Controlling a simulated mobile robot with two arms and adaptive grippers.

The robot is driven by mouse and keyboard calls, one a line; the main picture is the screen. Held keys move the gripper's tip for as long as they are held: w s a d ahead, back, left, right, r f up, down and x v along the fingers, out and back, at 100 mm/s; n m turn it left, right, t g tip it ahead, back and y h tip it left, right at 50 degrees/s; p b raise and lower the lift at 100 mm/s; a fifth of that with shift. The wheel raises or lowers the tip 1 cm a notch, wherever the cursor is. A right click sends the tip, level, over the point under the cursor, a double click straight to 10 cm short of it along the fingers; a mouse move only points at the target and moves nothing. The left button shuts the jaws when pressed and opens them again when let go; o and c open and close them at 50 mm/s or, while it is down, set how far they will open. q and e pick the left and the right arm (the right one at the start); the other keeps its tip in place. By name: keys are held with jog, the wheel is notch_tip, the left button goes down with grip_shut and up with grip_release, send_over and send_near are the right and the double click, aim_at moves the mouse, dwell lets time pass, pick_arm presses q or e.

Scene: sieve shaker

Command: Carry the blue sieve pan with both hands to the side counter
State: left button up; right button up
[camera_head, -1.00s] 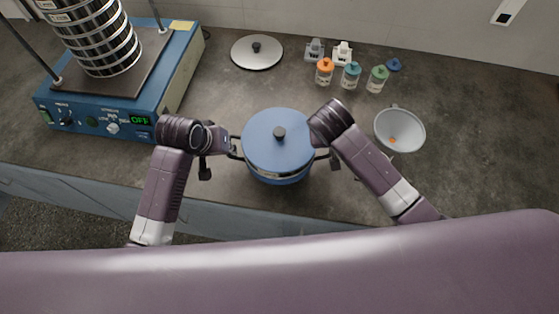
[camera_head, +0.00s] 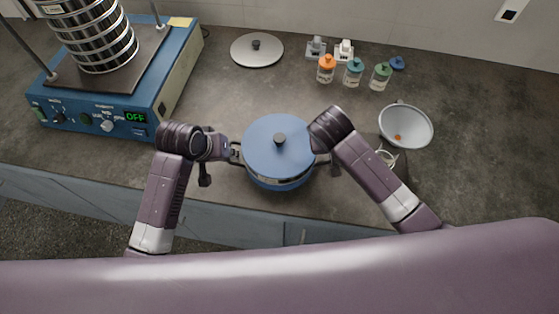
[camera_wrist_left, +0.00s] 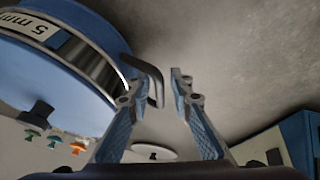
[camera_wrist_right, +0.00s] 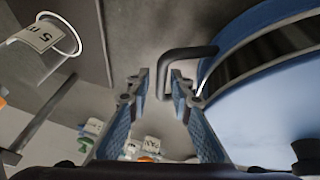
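The blue sieve pan (camera_head: 279,146) stands upright on the counter. It has a blue lid with a black knob and a dark bent handle on each side. My left gripper (camera_head: 231,152) is at its left handle. In the left wrist view its fingers (camera_wrist_left: 155,88) are apart, with the handle (camera_wrist_left: 150,78) in the gap near one fingertip. My right gripper (camera_head: 325,160) is at the right handle, partly hidden by my arm. In the right wrist view its fingers (camera_wrist_right: 160,78) are apart, with the handle (camera_wrist_right: 168,62) between them. No side counter can be made out.
A blue sieve shaker (camera_head: 130,95) with a sieve stack stands at left. A white bowl (camera_head: 405,127) is close to my right arm.

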pick_arm(q)
jog(key=shift+r, duration=0.15)
jog(key=v, duration=0.7)
jog(key=shift+s+r, duration=0.2)
jog(key=shift+r, duration=0.15)
pick_arm(e)
jog(key=v, duration=1.2)
pick_arm(q)
jog(key=shift+a, duration=0.1)
pick_arm(e)
jog(key=shift+a, duration=0.1)
dwell(0.3)
